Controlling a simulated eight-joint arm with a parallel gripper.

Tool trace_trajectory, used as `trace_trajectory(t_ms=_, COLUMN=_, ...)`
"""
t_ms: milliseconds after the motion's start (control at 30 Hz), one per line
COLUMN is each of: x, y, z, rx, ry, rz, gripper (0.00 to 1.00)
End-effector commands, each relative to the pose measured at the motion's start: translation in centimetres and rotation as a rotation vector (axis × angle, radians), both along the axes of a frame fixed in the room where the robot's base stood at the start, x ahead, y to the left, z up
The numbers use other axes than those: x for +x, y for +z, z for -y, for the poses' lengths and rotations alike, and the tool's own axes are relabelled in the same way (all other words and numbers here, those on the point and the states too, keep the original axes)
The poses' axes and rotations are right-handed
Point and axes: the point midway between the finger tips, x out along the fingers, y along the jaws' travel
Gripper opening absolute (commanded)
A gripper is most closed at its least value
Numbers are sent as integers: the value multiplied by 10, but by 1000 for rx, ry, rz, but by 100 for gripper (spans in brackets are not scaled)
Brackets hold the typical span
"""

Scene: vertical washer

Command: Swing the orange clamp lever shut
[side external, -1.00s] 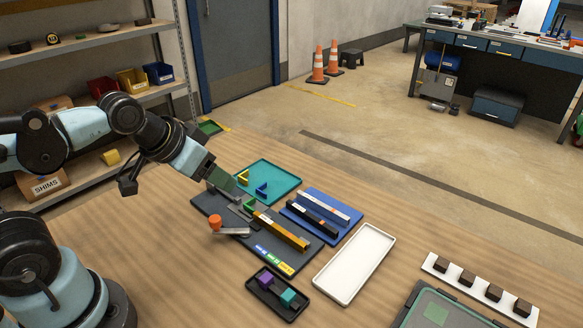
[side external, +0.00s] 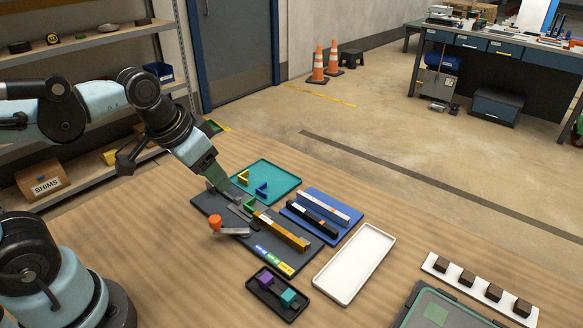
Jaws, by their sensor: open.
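The clamp lever has an orange knob (side external: 215,222) at the left front edge of the dark fixture plate (side external: 213,203). A flat grey arm (side external: 233,232) runs right from under the knob. A gold bar (side external: 281,231) lies on the plate with a green angled piece (side external: 250,204) at its far left end. My gripper (side external: 232,193) points down and right over the back left part of the plate, behind the orange knob and apart from it. It is open; its fingertips are small and partly lost against the dark plate.
A teal tray (side external: 283,172) with yellow and blue angled pieces lies behind the plate. A blue tray (side external: 338,229) with black and silver bars lies to the right. A white tray (side external: 325,286) and a black tray (side external: 263,291) with purple and teal blocks are in front.

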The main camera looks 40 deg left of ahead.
Motion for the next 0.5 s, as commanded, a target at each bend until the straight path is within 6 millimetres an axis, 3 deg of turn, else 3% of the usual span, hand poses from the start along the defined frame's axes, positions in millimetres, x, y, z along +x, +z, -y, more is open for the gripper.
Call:
trace_trajectory(t_ms=233, x=-3, y=14, z=-3, rx=26, ry=-96, rz=-314, gripper=53)
trace_trajectory(t_ms=500, x=-7, y=17, z=-4, rx=27, ry=-136, rz=-433, gripper=53)
